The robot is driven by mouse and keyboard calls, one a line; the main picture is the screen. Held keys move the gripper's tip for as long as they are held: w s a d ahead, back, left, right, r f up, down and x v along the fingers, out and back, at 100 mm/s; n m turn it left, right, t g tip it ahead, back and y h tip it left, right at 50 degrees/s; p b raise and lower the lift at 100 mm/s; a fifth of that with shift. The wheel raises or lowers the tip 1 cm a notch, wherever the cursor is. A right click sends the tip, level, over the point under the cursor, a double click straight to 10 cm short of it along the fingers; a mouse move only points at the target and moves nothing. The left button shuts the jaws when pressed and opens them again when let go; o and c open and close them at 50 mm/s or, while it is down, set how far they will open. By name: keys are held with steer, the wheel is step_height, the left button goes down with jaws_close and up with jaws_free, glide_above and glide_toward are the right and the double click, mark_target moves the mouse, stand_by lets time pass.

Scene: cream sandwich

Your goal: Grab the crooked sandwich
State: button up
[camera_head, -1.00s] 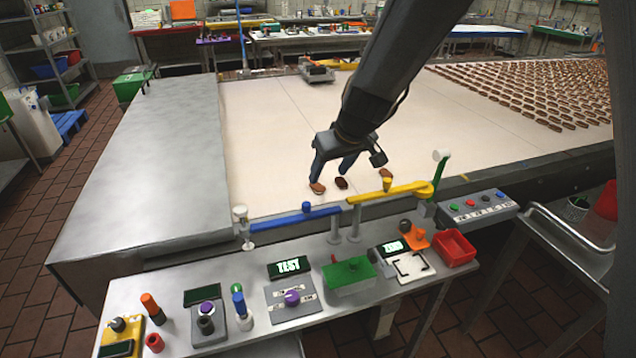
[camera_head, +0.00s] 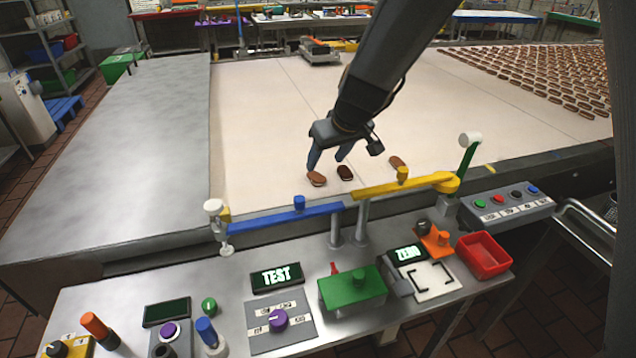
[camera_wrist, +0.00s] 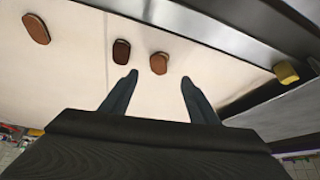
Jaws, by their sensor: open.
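Three sandwiches lie on the white belt (camera_head: 270,110): a brown one with a pale edge (camera_head: 316,179), a darker one (camera_head: 345,173), and a brown one farther right (camera_head: 397,162), turned at an angle. I cannot tell for certain which is the crooked one. My gripper (camera_head: 326,166) is open and empty, pointing down near the left two. In the wrist view, the pale-edged sandwich (camera_wrist: 159,63) sits ahead of the gap between my fingertips (camera_wrist: 158,79). The dark one (camera_wrist: 121,51) is just beyond the left finger. The third (camera_wrist: 36,28) is at upper left.
Many sandwiches lie in rows (camera_head: 540,80) at the belt's back right. A blue bar (camera_head: 280,218) and yellow bar (camera_head: 390,188) run along the belt's near edge. A panel table in front holds a green box (camera_head: 352,288) and red tray (camera_head: 483,254). The belt's left side is clear.

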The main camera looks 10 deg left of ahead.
mark_target(317, 177)
steer(key=shift+w+f, duration=0.35)
steer(key=shift+f, duration=0.3)
steer(key=shift+x, duration=3.6)
steer(key=shift+a, duration=0.15)
steer(key=shift+c, duration=0.2)
steer(key=c, duration=1.1)
